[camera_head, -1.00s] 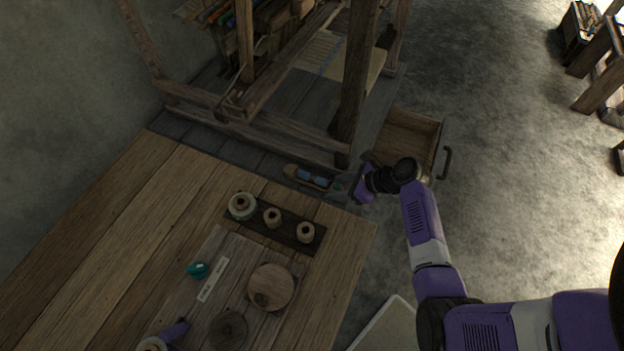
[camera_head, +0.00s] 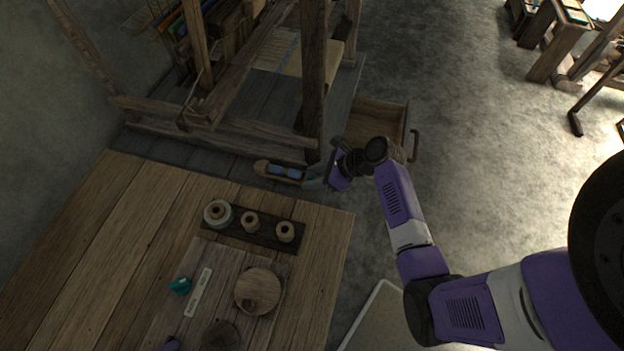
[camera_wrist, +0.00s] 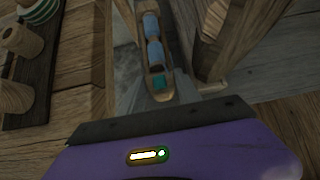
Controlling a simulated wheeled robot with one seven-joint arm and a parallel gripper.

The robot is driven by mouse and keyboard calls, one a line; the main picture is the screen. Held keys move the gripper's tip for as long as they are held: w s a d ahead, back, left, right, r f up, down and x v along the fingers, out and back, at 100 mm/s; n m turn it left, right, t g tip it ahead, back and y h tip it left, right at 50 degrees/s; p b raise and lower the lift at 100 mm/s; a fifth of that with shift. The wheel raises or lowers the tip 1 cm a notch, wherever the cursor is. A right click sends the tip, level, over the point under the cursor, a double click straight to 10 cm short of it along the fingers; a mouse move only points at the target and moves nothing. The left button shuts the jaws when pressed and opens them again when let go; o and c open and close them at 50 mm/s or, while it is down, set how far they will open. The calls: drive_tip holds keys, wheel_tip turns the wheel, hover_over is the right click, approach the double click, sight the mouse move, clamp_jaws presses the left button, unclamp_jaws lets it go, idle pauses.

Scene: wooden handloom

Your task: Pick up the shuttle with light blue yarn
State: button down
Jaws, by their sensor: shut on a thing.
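The shuttle with light blue yarn (camera_head: 285,172) is a slim wooden boat shape with blue yarn in its hollow. It lies along the loom's front foot, past the table's far edge. In the wrist view the shuttle (camera_wrist: 154,48) points away from my gripper, with a teal patch at its near end. My gripper (camera_head: 320,179) is shut on this near, right-hand end. The gripper fingers show at the shuttle's near end in the wrist view (camera_wrist: 168,93). Whether the shuttle is clear of the surface below cannot be told.
The wooden loom (camera_head: 312,90) stands close behind, its post right beside the shuttle. An open drawer (camera_head: 375,118) is to the right. On the table (camera_head: 90,240) are a dark rack (camera_head: 268,238) with three spools, a round wooden piece (camera_head: 257,291) and a teal item (camera_head: 180,286).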

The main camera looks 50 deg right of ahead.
drive_tip(key=shift+s+r, duration=0.15)
drive_tip(key=shift+r, duration=0.15)
drive_tip(key=s+d+b, duration=0.1)
drive_tip(key=s+d, duration=0.2)
drive_tip(key=s, duration=0.5)
drive_tip(key=s+d+b, duration=0.1)
drive_tip(key=s+d, duration=0.2)
drive_tip(key=s, duration=0.5)
drive_tip(key=shift+s, duration=0.3)
drive_tip(key=shift+s, duration=0.15)
